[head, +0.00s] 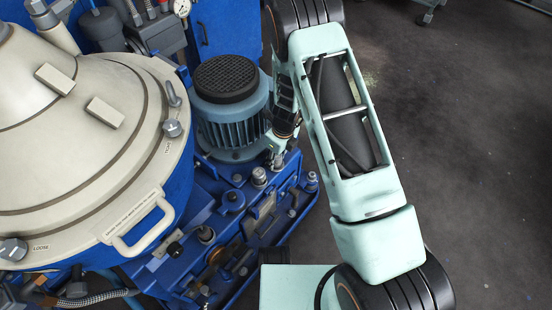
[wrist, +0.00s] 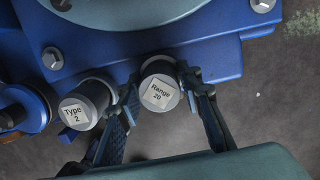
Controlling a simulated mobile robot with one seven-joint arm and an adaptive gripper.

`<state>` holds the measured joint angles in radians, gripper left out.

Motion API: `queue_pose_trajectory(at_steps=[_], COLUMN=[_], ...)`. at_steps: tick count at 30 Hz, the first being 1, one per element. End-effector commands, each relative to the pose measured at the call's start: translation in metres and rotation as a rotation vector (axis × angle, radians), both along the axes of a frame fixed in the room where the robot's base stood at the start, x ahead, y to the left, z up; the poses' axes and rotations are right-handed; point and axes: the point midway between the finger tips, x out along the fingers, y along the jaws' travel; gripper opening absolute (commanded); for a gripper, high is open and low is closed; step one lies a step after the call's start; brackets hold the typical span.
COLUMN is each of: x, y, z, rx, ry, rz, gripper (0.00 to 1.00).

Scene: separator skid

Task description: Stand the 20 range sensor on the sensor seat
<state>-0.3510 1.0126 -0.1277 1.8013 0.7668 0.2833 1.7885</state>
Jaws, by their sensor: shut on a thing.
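The 20 range sensor (wrist: 160,95) is a short grey cylinder with a white "Range 20" label on its top, seen from above in the wrist view. My gripper (wrist: 163,88) has one dark finger on each side of it and is shut on it. In the head view my gripper (head: 277,158) points down beside the ribbed motor, and the sensor cannot be made out clearly there. I cannot tell what is under the sensor or whether it touches a seat. The sensor seat is not clearly identifiable in either view.
A similar cylinder labelled "Type 2" (wrist: 77,113) stands just left of my left finger. The blue skid base (head: 235,205) carries several fittings. The ribbed motor (head: 232,115) and the cream separator bowl (head: 85,150) stand close by. Dark floor is free at right.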

Motion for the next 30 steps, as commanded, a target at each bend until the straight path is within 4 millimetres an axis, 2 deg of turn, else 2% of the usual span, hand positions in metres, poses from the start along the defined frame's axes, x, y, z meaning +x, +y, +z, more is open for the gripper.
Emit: queue_pose_trajectory(at_steps=[3,4,8,16,20,30], x=[0.000,0.000,0.000,0.000,-0.001,-0.006], y=[0.000,0.000,0.000,0.000,-0.001,-0.008], z=[-0.004,-0.003,-0.003,-0.002,0.008,0.079], rx=[0.000,0.000,0.000,0.000,0.000,-0.001], ry=[0.000,0.000,0.000,0.000,0.000,-0.002], rz=[0.000,0.000,0.000,0.000,0.000,0.001], gripper=[0.04,0.36,0.51,0.51,0.51,0.51])
